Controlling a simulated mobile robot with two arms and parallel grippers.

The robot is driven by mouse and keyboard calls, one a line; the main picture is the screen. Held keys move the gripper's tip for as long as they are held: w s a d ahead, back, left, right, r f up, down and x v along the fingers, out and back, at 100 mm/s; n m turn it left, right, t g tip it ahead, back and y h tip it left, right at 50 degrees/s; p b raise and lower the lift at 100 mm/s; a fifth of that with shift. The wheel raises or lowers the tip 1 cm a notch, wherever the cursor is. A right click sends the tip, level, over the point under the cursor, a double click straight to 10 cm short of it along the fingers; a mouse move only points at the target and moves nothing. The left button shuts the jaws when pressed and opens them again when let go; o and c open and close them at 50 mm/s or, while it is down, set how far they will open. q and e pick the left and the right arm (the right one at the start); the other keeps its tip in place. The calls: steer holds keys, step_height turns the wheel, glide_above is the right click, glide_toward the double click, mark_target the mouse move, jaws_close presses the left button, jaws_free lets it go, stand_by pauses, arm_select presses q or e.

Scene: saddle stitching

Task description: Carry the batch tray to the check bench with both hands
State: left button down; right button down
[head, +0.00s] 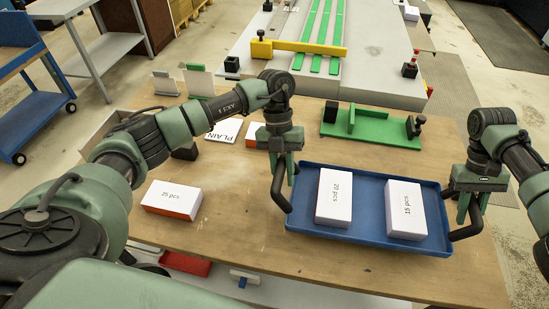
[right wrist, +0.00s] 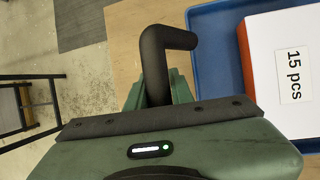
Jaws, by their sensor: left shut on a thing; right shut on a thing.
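The blue batch tray (head: 368,212) is over the wooden table at the right, and looks level. It has a black bar handle at each end and carries a white box labelled "20 pcs" (head: 334,197) and one labelled "15 pcs" (head: 405,208). My left gripper (head: 285,172) is shut on the tray's left handle (head: 280,190). My right gripper (head: 470,212) is shut on the right handle (head: 466,233); this handle (right wrist: 160,55) also shows in the right wrist view beside the tray wall (right wrist: 205,50). I cannot tell whether the tray touches the table. No bench is labelled as the check bench.
A "25 pcs" box (head: 173,199) lies on the wooden table (head: 235,245) left of the tray. A green fixture (head: 365,127) stands just behind the tray. A "PLAIN" card (head: 222,131) lies behind my left arm. A blue cart (head: 35,100) and grey table (head: 100,45) stand at far left.

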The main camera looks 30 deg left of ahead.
arm_select(q)
steer(key=shift+a+f, duration=0.1)
arm_select(e)
steer(key=shift+d, duration=0.1)
